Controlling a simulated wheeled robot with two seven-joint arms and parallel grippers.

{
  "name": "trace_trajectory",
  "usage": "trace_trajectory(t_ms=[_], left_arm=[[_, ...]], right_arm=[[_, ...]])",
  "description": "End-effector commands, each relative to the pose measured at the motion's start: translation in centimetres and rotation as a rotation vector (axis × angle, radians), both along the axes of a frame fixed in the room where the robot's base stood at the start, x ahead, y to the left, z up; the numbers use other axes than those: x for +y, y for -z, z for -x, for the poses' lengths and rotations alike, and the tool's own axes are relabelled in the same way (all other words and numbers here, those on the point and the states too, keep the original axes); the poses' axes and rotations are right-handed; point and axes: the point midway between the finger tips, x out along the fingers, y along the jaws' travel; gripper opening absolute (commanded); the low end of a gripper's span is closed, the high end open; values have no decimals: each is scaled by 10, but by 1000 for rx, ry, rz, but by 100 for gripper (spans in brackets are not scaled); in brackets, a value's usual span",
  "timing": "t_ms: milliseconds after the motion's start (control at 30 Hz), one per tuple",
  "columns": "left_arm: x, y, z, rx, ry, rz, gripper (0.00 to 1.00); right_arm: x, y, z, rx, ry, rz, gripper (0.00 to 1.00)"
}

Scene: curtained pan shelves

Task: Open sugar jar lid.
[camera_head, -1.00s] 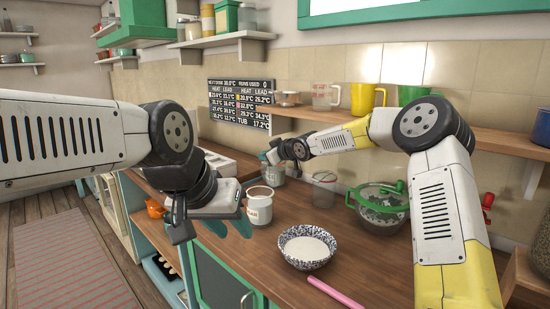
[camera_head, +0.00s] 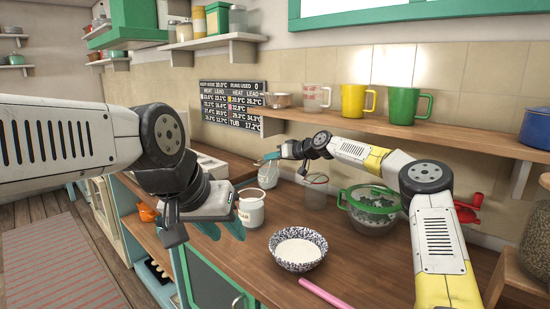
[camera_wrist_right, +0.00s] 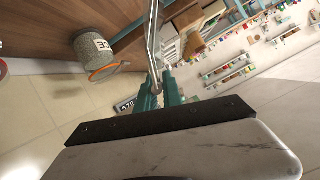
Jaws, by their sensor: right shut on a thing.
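My right gripper (camera_head: 268,156) is at the back of the counter, just above a small clear jar (camera_head: 268,175). In the right wrist view its teal fingers (camera_wrist_right: 160,92) are shut on a thin, shiny, pale piece (camera_wrist_right: 153,45), seen nearly edge-on; I cannot tell whether it is the jar's lid. The sugar label cannot be read on any jar. A white labelled canister (camera_head: 251,210) stands upright with an open top. My left gripper (camera_head: 222,229) is open and empty, its teal fingers apart, left of the canister and low over the counter edge.
A shelf with mugs (camera_head: 353,101) hangs above. A labelled jar (camera_wrist_right: 92,45) shows in the right wrist view.

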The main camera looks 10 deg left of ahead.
Motion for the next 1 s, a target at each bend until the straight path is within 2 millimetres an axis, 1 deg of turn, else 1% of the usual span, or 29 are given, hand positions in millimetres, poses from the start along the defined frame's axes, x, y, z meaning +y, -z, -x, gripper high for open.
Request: trace_trajectory(t_ms=[567, 600, 667, 700, 1000], left_arm=[[0, 0, 0, 0, 0, 0, 36], [0, 0, 0, 0, 0, 0, 36], [0, 0, 0, 0, 0, 0, 36], [0, 0, 0, 0, 0, 0, 36], [0, 0, 0, 0, 0, 0, 36]], right_arm=[[-1, 2, -2, 23, -1, -19, 0], [-1, 2, -2, 23, -1, -19, 18], [-1, 2, -2, 23, -1, -19, 30], [-1, 2, -2, 23, -1, -19, 32], [-3, 2, -2, 21, 0, -18, 32]])
